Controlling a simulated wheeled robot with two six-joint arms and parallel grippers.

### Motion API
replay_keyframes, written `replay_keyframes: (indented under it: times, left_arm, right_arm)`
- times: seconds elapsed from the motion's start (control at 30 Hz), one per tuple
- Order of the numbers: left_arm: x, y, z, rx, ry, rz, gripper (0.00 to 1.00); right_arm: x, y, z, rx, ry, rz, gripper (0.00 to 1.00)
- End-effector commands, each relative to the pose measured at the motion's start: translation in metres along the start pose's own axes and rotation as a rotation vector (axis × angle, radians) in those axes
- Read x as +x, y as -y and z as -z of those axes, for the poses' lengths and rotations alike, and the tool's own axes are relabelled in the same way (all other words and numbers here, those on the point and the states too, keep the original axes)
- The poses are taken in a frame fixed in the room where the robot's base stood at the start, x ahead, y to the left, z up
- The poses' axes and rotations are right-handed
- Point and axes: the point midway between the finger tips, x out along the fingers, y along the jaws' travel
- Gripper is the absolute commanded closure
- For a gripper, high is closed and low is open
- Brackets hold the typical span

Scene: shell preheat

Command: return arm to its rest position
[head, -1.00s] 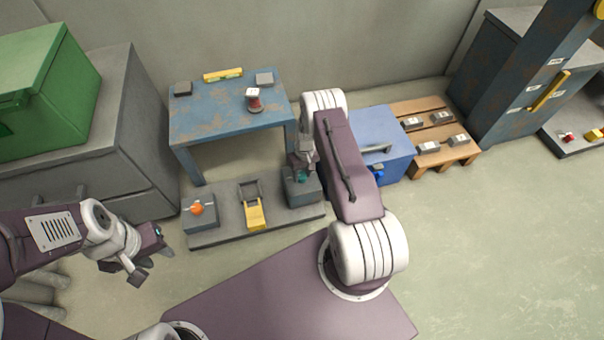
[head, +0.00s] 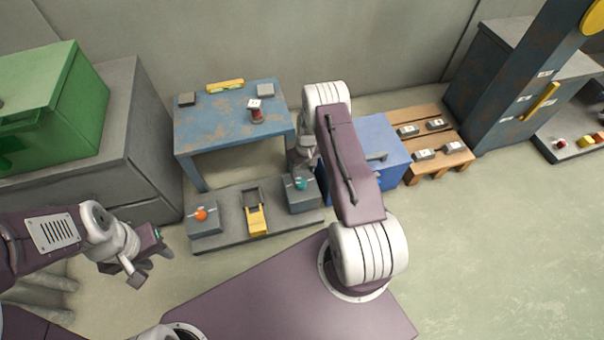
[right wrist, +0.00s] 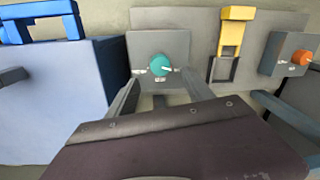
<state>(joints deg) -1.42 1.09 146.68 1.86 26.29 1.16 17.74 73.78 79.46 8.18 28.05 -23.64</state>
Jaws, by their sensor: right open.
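My right gripper (head: 302,163) is open and empty, just above and behind the grey box (head: 303,201) with the teal knob (head: 301,184) in the head view. In the right wrist view its two fingers (right wrist: 160,92) are spread, with the teal knob (right wrist: 159,66) showing beyond and between them, apart from them. My right arm's dark link and white joints stand upright in the middle of the head view. My left gripper (head: 150,266) hangs at the lower left with its fingers apart and nothing between them.
A grey panel (head: 231,234) carries the orange knob (head: 201,214) and a yellow lever (head: 256,219). A blue table (head: 227,120) holds a red-and-white part (head: 256,112). A blue box (head: 390,170) and a pallet (head: 436,142) stand right of my arm.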

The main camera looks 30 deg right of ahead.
Motion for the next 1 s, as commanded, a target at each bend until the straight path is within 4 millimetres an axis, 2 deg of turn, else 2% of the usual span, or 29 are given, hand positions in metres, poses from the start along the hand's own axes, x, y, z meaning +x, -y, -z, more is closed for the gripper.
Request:
replay_keyframes:
  times: [0.03,0.07,0.57,0.67,0.77,0.8,0.87,0.9,1.0]
  left_arm:
    - [-0.01,0.0,0.001,0.0,0.0,0.0,0.64]
    - [-0.011,0.0,0.001,0.0,0.0,0.0,0.64]
    - [-0.008,0.0,0.001,0.0,0.0,0.0,0.64]
    - [-0.011,0.0,0.001,0.0,0.0,0.0,0.64]
    - [-0.014,0.0,0.001,0.0,0.0,0.0,0.64]
    - [-0.016,0.0,0.002,0.0,0.0,0.0,0.64]
    - [-0.02,0.0,0.002,0.0,0.0,0.0,0.64]
    - [-0.022,0.0,0.002,0.0,0.0,0.0,0.64]
    - [-0.026,-0.001,0.003,0.0,0.0,0.0,0.64]
  right_arm:
    - [-0.013,0.0,0.0,0.0,0.0,0.0,0.4]
    - [-0.015,0.0,0.0,0.0,0.0,0.0,0.4]
    - [-0.014,0.0,0.0,0.0,0.001,0.0,0.4]
    - [-0.024,0.007,0.009,-0.021,-0.017,-0.005,0.4]
    - [-0.068,0.017,0.044,-0.061,-0.099,-0.028,0.4]
    - [-0.096,0.026,0.058,-0.086,-0.14,-0.037,0.4]
    - [-0.145,0.046,0.069,-0.132,-0.193,-0.049,0.4]
    - [-0.175,0.061,0.068,-0.163,-0.218,-0.055,0.4]
    - [-0.237,0.095,0.047,-0.212,-0.259,-0.062,0.4]
